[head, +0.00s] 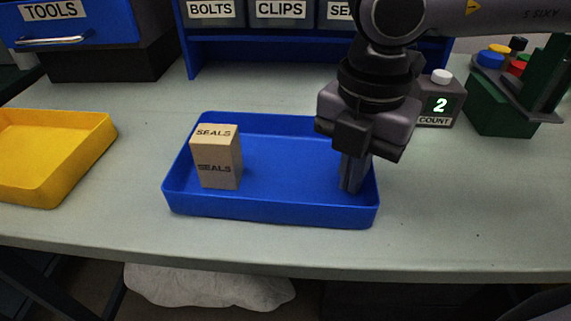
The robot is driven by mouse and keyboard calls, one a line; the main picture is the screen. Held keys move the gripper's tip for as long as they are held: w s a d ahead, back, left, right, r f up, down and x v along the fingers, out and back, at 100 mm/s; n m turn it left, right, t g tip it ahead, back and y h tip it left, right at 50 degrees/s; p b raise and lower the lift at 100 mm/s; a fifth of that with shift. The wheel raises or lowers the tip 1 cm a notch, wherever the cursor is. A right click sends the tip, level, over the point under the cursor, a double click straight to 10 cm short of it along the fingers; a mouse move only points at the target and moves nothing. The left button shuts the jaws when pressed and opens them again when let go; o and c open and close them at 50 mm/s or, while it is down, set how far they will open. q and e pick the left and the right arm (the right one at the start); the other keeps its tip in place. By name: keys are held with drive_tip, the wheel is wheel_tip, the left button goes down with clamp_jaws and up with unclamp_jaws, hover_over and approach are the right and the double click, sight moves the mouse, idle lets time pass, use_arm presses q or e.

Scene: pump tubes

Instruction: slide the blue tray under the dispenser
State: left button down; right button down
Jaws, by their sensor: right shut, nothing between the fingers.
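The blue tray (290,211) lies on the grey-green workbench in the middle of the head view. A tan box labelled SEALS (217,158) stands upright in its left part. My right gripper (351,188) reaches down over the tray's right end, with its fingers shut and empty inside the tray near the right wall. I cannot tell whether the fingers touch the wall or floor. A dark counter unit (438,100) labelled COUNT, showing 2, stands behind and right of my right gripper. I cannot clearly identify the dispenser. My left gripper is not in view.
A yellow tray (62,172) lies at the left. Behind stand a blue TOOLS drawer (68,31) and a blue rack with BOLTS and CLIPS bins (282,11). A dark green device (497,105) with coloured caps stands at the right. The bench's front right is clear.

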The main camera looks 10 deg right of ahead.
drive_tip(key=shift+s+d, duration=0.25)
drive_tip(key=shift+d, duration=0.6)
drive_tip(key=shift+s+d, duration=0.1)
drive_tip(key=shift+d, duration=0.35)
